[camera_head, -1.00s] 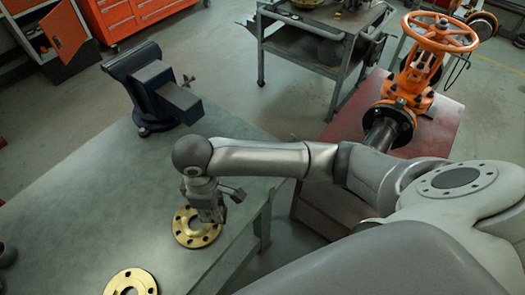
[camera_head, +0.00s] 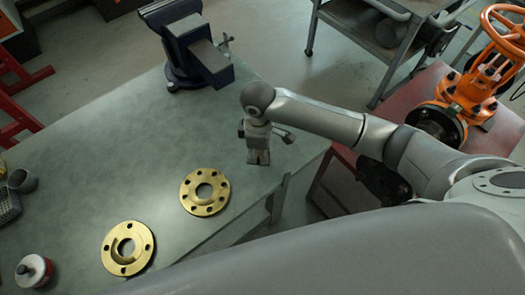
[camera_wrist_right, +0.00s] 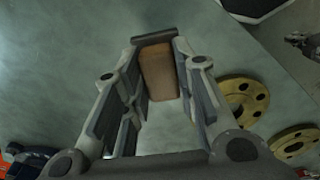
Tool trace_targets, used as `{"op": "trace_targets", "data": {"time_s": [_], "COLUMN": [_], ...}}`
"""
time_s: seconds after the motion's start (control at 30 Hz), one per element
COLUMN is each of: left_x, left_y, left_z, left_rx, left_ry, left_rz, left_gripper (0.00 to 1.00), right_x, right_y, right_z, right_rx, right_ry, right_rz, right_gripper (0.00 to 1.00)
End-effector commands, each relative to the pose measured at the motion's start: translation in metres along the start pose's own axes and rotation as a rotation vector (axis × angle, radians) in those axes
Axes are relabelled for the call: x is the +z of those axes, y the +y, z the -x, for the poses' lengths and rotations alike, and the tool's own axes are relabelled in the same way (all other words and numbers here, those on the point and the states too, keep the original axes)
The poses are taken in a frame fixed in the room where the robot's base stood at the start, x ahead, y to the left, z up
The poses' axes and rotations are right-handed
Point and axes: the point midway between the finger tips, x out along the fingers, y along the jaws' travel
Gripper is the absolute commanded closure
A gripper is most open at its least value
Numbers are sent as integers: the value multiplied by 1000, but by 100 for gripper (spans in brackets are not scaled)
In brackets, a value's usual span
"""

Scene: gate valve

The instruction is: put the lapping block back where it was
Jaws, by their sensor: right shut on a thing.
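My right gripper (camera_head: 258,157) points down over the bench, to the upper right of the nearer brass flange in the head view. In the right wrist view the gripper (camera_wrist_right: 157,60) is shut on a brown block (camera_wrist_right: 159,74), which I take to be the lapping block. It sits between the fingertips with a dark strip at its far end. In the head view the fingers hide most of the block. I cannot tell whether it touches the bench top. My left gripper is not in view.
The grey-green bench (camera_head: 110,150) has wide clear room at its middle. Two brass flanges (camera_head: 205,170) (camera_head: 128,270) lie near its front edge. A dark blue vise (camera_head: 192,50) stands at the back. A red-and-white container (camera_head: 35,270) and grey cup (camera_head: 22,181) are at left. An orange valve (camera_head: 470,92) is at right.

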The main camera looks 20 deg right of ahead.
Motion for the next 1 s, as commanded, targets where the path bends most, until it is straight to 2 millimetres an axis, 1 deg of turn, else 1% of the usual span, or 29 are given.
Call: {"op": "trace_targets", "data": {"time_s": [0.03, 0.1, 0.33, 0.4, 0.53, 0.6, 0.83, 0.93, 0.97, 1.0], "left_x": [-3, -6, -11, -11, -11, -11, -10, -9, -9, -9], "left_y": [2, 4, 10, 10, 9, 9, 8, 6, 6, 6], "left_z": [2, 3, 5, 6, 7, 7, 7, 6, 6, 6], "left_rx": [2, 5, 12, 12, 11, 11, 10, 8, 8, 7], "left_ry": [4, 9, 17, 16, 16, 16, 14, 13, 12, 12], "left_rz": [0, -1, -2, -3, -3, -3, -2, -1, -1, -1], "left_gripper": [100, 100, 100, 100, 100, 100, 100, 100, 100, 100], "right_x": [2, 2, 5, 4, 4, 4, 4, 4, 4, 4], "right_y": [7, 13, 25, 24, 24, 24, 24, 24, 24, 24], "right_z": [-6, -14, -29, -41, -55, -58, -59, -62, -62, -62], "right_rx": [0, 0, 1, 0, 1, 2, 3, 2, 2, 2], "right_ry": [-1, 0, 0, 0, 1, 2, 3, 2, 1, 1], "right_rz": [-4, -2, -2, -1, -1, 0, 0, 0, 0, 0], "right_gripper": [100, 100, 100, 100, 100, 100, 100, 100, 71, 66]}}
